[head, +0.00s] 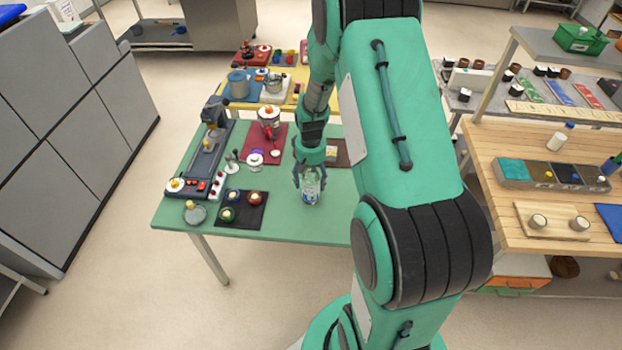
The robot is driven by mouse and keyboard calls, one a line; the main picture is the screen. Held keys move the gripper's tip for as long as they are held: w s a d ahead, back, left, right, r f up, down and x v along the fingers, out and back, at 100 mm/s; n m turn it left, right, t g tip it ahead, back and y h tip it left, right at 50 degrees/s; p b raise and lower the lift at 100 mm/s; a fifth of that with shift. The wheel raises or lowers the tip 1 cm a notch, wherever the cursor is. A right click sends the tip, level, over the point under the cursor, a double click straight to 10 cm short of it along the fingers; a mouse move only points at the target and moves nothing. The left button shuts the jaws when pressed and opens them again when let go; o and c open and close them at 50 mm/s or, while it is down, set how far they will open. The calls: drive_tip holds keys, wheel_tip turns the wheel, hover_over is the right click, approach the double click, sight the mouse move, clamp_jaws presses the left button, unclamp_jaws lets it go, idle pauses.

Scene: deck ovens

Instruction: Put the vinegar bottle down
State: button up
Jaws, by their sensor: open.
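The bottle (311,193), clear with a pale label, stands upright on the green table (285,226) near its front edge. I take it to be the vinegar bottle; its label is too small to read. My gripper (310,186) points down over the bottle. Its fingers are open around the upper part of the bottle, and the bottle's top is hidden by them. I cannot tell whether a finger touches it.
Left of the bottle is a dark mat (240,222) with several small round pots. A long grey appliance (205,160) lines the left edge. Green tabletop is bare around the bottle.

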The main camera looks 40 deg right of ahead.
wheel_tip(320, 180, up, 12)
drive_tip(key=shift+r+p, duration=0.15)
drive_tip(key=shift+p, duration=0.45)
idle(0.7)
